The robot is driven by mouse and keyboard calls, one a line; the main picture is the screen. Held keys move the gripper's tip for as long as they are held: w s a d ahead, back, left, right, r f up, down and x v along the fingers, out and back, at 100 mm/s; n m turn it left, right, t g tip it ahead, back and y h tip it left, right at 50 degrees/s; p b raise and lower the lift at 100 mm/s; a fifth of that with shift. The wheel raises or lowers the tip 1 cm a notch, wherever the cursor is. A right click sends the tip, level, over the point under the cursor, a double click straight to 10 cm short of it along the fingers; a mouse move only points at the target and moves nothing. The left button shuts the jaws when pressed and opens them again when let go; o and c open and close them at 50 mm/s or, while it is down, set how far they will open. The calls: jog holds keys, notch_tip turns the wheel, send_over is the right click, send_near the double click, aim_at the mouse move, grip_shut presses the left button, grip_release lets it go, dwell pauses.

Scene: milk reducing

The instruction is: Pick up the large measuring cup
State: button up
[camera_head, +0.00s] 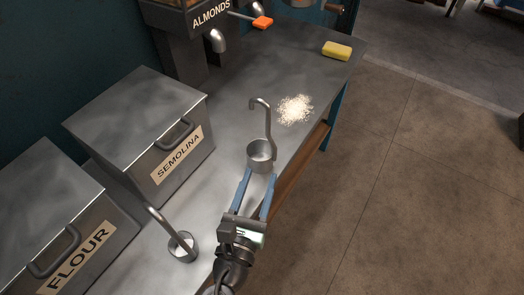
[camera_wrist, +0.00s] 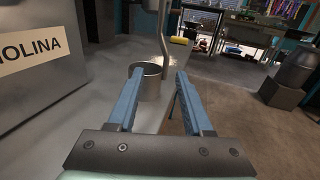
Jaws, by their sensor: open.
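A steel measuring cup (camera_head: 261,157) with a long upright hooked handle stands on the metal worktop, and it looks like the larger of two. A second measuring cup (camera_head: 183,247), with white contents, stands nearer at the lower left. My gripper (camera_head: 259,176) is open, its blue fingers pointing at the larger cup from the near side. In the wrist view, this cup (camera_wrist: 152,86) appears between the open fingers (camera_wrist: 160,76), partly hidden by the left one. I cannot tell whether the fingertips touch it.
The semolina bin (camera_head: 140,125) and flour bin (camera_head: 65,225) stand along the left. A pale grain pile (camera_head: 294,109) lies beyond the cup, with a yellow sponge (camera_head: 337,50) farther back. The worktop's right edge runs close to the larger cup; open floor lies beyond.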

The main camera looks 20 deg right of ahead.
aim_at(275, 146)
jog(key=x, duration=0.7)
jog(key=shift+d, duration=0.2)
jog(key=b+x, duration=0.1)
jog(key=x, duration=0.4)
jog(key=shift+d, duration=0.3)
jog(key=shift+s, duration=0.1)
grip_shut()
